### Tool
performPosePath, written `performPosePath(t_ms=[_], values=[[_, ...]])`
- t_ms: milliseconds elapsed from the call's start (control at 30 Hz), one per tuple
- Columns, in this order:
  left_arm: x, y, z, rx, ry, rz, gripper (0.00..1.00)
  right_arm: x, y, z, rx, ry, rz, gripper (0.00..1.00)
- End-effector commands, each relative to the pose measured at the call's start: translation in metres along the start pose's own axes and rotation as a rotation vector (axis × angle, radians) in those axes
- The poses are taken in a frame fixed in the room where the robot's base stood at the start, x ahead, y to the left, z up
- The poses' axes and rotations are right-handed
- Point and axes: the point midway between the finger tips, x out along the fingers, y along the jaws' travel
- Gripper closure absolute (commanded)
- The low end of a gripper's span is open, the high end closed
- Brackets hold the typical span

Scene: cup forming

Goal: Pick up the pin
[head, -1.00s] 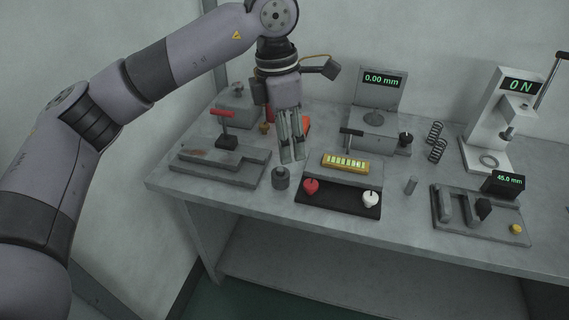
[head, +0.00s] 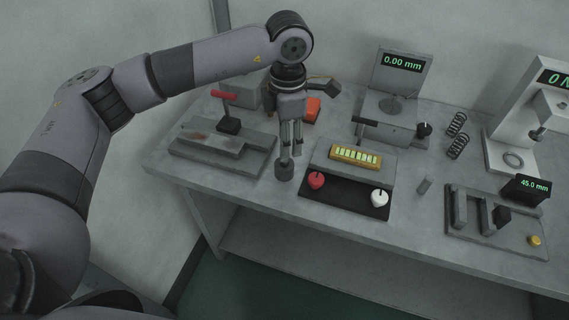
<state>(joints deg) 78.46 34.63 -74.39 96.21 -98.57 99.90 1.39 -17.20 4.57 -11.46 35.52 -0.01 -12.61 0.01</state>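My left gripper (head: 291,152) points down over the table, its two fingers a narrow gap apart with nothing visible between them. A dark grey cylinder with a small knob on top (head: 284,172) stands upright just below the fingertips; I cannot tell whether the left finger touches the knob or is only in front of it. The pictures do not make clear which of these is the pin. My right gripper is not in view.
On the grey table (head: 300,222), a black panel with red and white knobs (head: 345,198) lies right of my gripper. A clamp fixture with a red handle (head: 215,150) is to the left. Gauges (head: 390,105), springs (head: 458,146) and a 45.0 mm fixture (head: 500,225) stand right.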

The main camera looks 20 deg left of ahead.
Motion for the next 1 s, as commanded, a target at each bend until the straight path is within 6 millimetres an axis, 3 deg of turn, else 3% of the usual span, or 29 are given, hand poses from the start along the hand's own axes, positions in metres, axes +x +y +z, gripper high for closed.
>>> performPosePath(t_ms=[267,533,833,1000], values=[[0.021,0.001,-0.003,-0.001,0.002,-0.001,0.60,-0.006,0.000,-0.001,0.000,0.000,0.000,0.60],[0.058,0.002,-0.008,0.000,0.001,-0.001,0.60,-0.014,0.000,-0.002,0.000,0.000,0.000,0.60],[0.064,0.003,-0.007,0.000,-0.001,0.000,0.60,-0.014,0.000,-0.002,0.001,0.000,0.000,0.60],[0.064,0.003,-0.007,0.000,-0.001,0.000,0.72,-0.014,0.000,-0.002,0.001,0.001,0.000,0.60]])
